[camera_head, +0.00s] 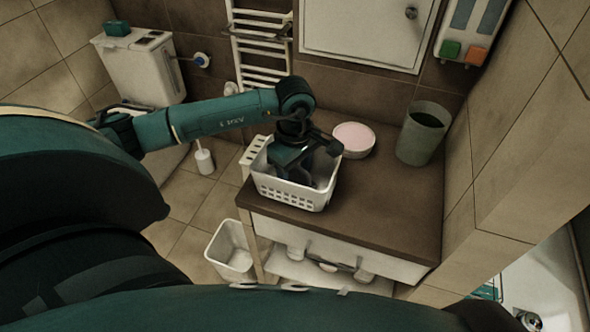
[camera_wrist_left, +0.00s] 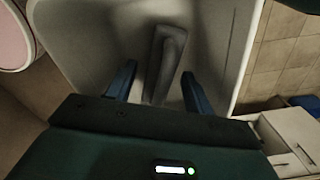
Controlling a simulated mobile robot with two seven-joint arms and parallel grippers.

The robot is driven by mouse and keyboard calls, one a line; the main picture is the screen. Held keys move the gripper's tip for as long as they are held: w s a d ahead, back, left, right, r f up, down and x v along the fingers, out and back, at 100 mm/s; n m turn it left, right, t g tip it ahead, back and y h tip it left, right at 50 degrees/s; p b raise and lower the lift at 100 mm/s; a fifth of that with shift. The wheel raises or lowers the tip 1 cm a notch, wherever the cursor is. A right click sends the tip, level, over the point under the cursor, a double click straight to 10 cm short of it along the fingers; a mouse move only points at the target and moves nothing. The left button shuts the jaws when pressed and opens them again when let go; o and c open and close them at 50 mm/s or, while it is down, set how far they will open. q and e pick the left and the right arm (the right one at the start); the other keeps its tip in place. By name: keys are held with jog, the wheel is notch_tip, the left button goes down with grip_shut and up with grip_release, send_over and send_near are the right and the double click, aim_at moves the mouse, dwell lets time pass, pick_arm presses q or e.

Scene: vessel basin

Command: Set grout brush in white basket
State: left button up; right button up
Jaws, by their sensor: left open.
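The white basket (camera_head: 293,193) stands on the brown counter, with rows of holes in its front wall. My left gripper (camera_head: 297,172) points down inside it. In the left wrist view the basket's pale interior (camera_wrist_left: 85,35) fills the upper middle, and my left fingers (camera_wrist_left: 160,88) are spread apart. A grey, bent, elongated object, apparently the grout brush (camera_wrist_left: 168,55), lies in the basket between the fingers, with a gap showing at each side. In the head view the gripper hides the brush. My right gripper is not seen.
A round pink-topped dish (camera_head: 353,138) sits behind the basket, and a grey-green cup (camera_head: 424,133) stands at the counter's back right. The counter (camera_head: 385,215) is clear to the right. A white bin (camera_head: 231,250) is on the floor below.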

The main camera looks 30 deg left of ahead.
pick_arm(q)
jog(key=shift+r, duration=0.15)
jog(key=shift+w+r, duration=0.1)
jog(key=shift+r, duration=0.2)
notch_tip(320, 180, up, 11)
jog(key=shift+r+b, duration=0.2)
jog(key=shift+b, duration=0.2)
jog(key=shift+f, duration=0.1)
